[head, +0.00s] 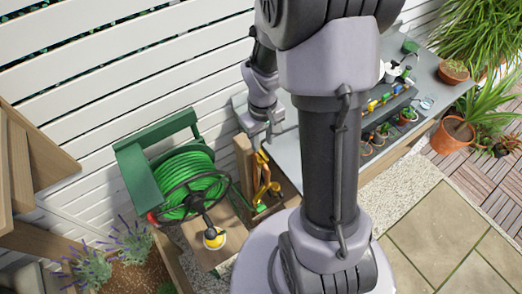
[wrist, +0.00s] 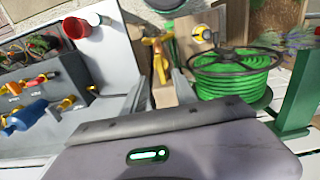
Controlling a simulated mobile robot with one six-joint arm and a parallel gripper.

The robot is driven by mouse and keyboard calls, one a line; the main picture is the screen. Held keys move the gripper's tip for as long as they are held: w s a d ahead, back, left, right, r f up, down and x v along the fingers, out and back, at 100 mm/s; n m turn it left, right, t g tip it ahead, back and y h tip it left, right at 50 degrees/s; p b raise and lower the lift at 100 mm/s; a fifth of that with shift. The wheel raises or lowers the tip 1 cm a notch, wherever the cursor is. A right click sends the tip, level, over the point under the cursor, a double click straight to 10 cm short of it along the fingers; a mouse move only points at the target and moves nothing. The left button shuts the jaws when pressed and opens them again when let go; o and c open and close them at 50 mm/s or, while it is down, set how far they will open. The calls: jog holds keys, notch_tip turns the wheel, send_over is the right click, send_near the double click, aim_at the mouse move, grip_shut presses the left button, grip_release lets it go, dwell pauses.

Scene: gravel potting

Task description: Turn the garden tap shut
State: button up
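The garden tap is a yellow, brass-like fitting (head: 265,182) beside a wooden post (head: 243,160), left of my arm in the head view. In the wrist view the tap (wrist: 157,55) shows upper centre, just beyond the post's top (wrist: 164,96). My gripper (head: 263,134) is above and behind the tap in the head view, apart from it. In the wrist view its two fingers (wrist: 160,84) are spread, with the post and tap seen between them and nothing held. The tap's exact handle angle is too small to tell.
A grey bench (head: 427,84) with small pots and coloured tools lies right. A white slatted fence (head: 90,85) runs behind.

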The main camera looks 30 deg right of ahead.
aim_at(261, 152)
notch_tip(261, 152, down, 5)
jog(key=shift+a+f+b, duration=0.1)
jog(key=shift+f+b, duration=0.05)
jog(key=shift+b, duration=0.2)
grip_shut()
